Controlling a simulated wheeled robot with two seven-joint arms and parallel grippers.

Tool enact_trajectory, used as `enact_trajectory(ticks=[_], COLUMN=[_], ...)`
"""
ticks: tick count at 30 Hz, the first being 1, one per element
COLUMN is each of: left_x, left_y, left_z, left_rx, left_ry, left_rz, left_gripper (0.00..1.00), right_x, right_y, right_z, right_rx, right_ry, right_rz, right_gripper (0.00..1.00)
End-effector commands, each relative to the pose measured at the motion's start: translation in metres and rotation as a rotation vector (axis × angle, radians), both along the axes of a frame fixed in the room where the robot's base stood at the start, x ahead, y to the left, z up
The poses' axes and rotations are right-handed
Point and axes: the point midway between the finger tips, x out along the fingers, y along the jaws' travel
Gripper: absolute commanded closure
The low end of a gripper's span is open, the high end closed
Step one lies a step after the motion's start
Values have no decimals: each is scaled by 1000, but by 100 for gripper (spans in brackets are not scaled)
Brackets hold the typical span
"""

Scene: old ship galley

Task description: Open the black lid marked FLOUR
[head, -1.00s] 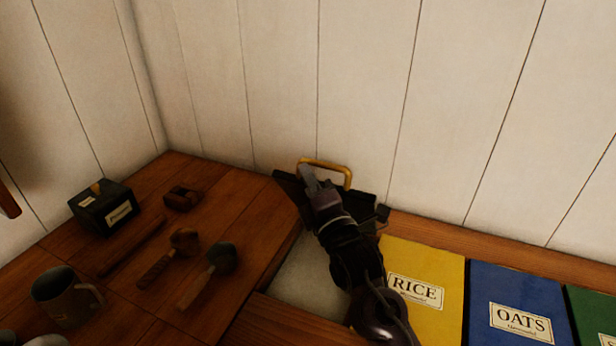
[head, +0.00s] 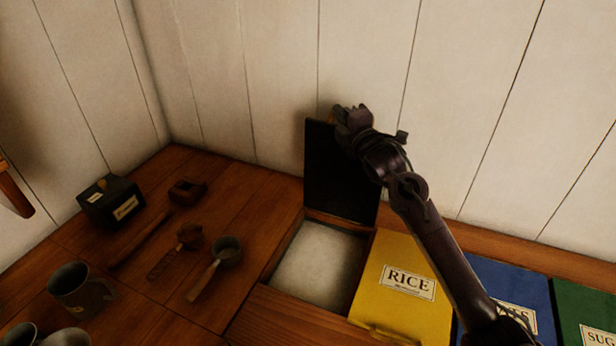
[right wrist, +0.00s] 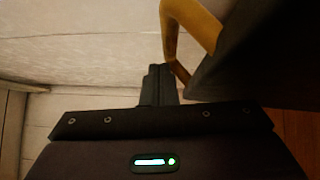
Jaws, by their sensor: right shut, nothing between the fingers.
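The black lid (head: 340,180) stands raised, close to upright, at the back edge of its bin near the white wall. Its underside faces me, so the FLOUR marking is hidden. The open bin (head: 318,268) below shows a pale, flour-like filling. My right gripper (head: 347,113) is at the lid's top edge, shut with nothing between its fingers. In the right wrist view the shut fingers (right wrist: 160,84) are beside the lid's brass handle (right wrist: 178,45); whether they touch it I cannot tell. The dark lid (right wrist: 270,55) fills the upper right there. My left gripper is not in view.
Scoops (head: 226,250), a mug (head: 80,290) and a black box (head: 112,203) stand on the counter to the left.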

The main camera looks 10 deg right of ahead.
Motion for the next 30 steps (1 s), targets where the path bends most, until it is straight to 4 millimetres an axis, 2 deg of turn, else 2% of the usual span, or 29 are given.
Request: enact_trajectory(ticks=[3,9,23,30], left_x=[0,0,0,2], left_y=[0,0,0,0], left_z=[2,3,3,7], left_rx=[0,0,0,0], left_ry=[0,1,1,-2], left_rz=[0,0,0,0], left_gripper=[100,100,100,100], right_x=[12,22,23,23], right_y=[-10,-16,-17,-18], right_z=[1,-2,-3,3], right_rx=[25,51,54,53], right_ry=[34,70,76,75], right_rz=[-2,-1,0,1], right_gripper=[100,100,100,100])
